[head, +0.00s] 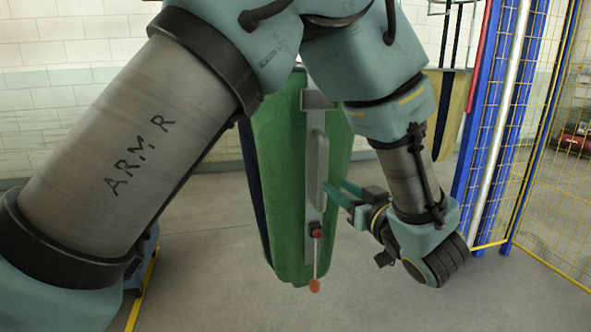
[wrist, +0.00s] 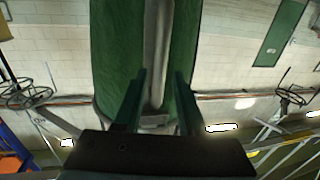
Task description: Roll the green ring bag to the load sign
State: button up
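The green bag (head: 275,165) hangs upright in the middle of the head view, above the floor. A grey metal plate with a vertical bar handle (head: 320,160) runs down its front. A cord with a red-orange knob (head: 314,286) hangs at its lower end. My gripper (head: 337,188) is at the right of the handle. In the wrist view, the green bag (wrist: 117,45) fills the upper middle, and the two fingers (wrist: 158,85) stand apart with the grey bar (wrist: 158,40) showing between them. I cannot tell if they touch it. My arm hides the bag's top; no load sign is recognisable.
A yellow mesh fence with blue posts (head: 490,120) stands at the right. A tan hanging bag (head: 452,95) shows behind my arm. A pale tiled wall (head: 50,90) is at the back. The grey floor (head: 215,260) around the bag looks clear.

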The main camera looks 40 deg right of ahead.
jog(key=p, duration=0.3)
send_over(315, 202)
jog(key=shift+c, duration=0.2)
grip_shut()
dwell(1.2)
